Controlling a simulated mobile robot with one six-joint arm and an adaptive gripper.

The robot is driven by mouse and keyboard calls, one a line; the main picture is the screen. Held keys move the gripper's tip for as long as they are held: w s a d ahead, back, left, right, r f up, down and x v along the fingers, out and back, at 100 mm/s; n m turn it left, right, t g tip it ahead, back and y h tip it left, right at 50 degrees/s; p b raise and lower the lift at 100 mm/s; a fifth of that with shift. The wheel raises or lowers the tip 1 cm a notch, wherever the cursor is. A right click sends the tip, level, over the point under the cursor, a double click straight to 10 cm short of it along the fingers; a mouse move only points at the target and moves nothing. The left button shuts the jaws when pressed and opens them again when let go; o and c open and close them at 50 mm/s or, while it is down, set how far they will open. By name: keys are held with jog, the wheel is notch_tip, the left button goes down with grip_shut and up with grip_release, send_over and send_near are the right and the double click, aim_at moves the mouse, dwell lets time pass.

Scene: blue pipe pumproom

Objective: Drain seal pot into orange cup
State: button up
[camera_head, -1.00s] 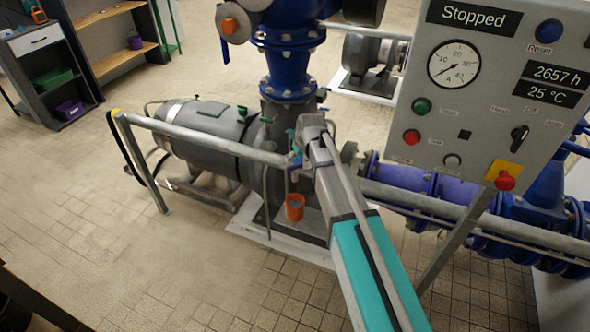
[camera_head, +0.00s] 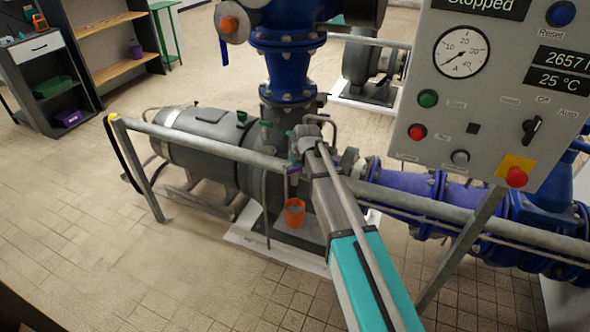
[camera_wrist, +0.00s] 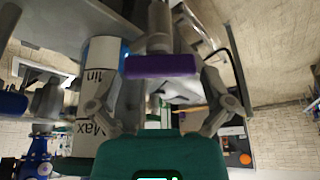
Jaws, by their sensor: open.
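The orange cup (camera_head: 294,213) stands upright at the pump base in the head view, below the end of my arm. A cylinder with Min and Max marks (camera_wrist: 100,75), which looks like the seal pot, is at the left of the wrist view, partly behind a finger. A purple bar-shaped handle (camera_wrist: 162,66) on a grey stem lies across the space between my fingertips. My gripper (camera_wrist: 163,95) is open, one finger on each side, and I cannot tell whether it touches the handle. In the head view my arm hides much of this spot.
A grey rail (camera_head: 215,146) runs across in front of the pump, under my arm. The grey motor (camera_head: 200,130) lies behind it at left. A control panel (camera_head: 490,100) reading Stopped stands at right. Shelves (camera_head: 100,55) are at the far left. The left floor is clear.

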jog(key=c, duration=0.8)
jog(key=shift+m, duration=0.4)
jog(key=m+h, duration=0.1)
jog(key=m, duration=0.3)
jog(key=shift+a+t+h, duration=0.1)
jog(key=shift+t+h, duration=0.3)
jog(key=m+h, duration=0.2)
jog(key=m, duration=0.3)
jog(key=shift+m, duration=0.3)
jog(key=o, duration=0.8)
